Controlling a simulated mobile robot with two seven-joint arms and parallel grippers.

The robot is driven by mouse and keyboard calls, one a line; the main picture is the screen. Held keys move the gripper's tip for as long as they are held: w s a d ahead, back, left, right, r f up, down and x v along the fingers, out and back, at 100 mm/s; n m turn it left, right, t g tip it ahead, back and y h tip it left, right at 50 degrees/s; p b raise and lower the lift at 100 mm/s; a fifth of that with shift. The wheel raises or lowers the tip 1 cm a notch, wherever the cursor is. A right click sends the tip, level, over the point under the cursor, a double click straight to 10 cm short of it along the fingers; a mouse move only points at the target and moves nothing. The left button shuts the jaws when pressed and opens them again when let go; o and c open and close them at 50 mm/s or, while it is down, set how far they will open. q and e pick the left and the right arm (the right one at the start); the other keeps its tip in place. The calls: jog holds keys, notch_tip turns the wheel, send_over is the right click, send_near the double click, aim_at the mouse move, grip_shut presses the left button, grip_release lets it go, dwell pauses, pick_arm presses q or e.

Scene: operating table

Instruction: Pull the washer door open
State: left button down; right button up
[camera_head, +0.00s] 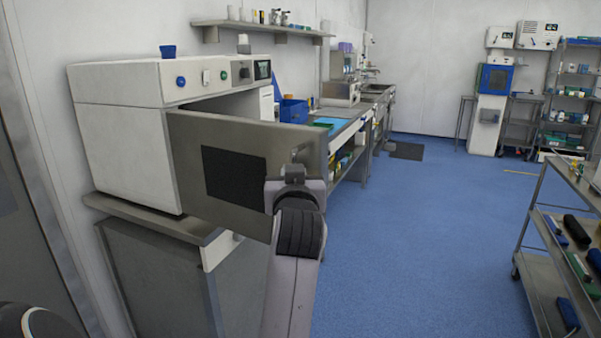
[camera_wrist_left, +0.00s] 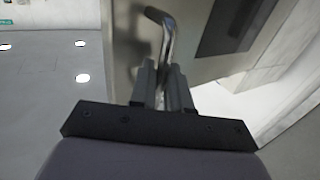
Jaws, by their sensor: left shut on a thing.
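The white washer (camera_head: 120,85) stands on a grey cabinet at the left. Its grey metal door (camera_head: 225,130), with a dark window, is swung well out from the front, and part of the opening shows above it. The door's bent metal handle (camera_head: 298,152) is near its right edge. My left gripper (camera_head: 293,170) is at the handle. In the left wrist view, the two fingers of my left gripper (camera_wrist_left: 162,72) are shut on the handle (camera_wrist_left: 168,35), with the door (camera_wrist_left: 190,60) behind it. My right gripper is in neither view.
A counter (camera_head: 350,125) with blue bins runs along the wall beyond the door. A metal cart (camera_head: 535,205) with several items stands at the right. The blue floor (camera_head: 420,230) between door and cart is clear. A wall shelf (camera_head: 260,28) hangs above the washer.

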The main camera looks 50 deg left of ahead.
pick_arm(q)
jog(key=shift+s+a+r, duration=0.15)
jog(key=shift+s+a, duration=0.05)
jog(key=shift+s, duration=0.15)
jog(key=c, duration=1.3)
grip_release()
jog(key=shift+a, duration=0.1)
jog(key=shift+d, duration=0.2)
jog(key=shift+d, duration=0.1)
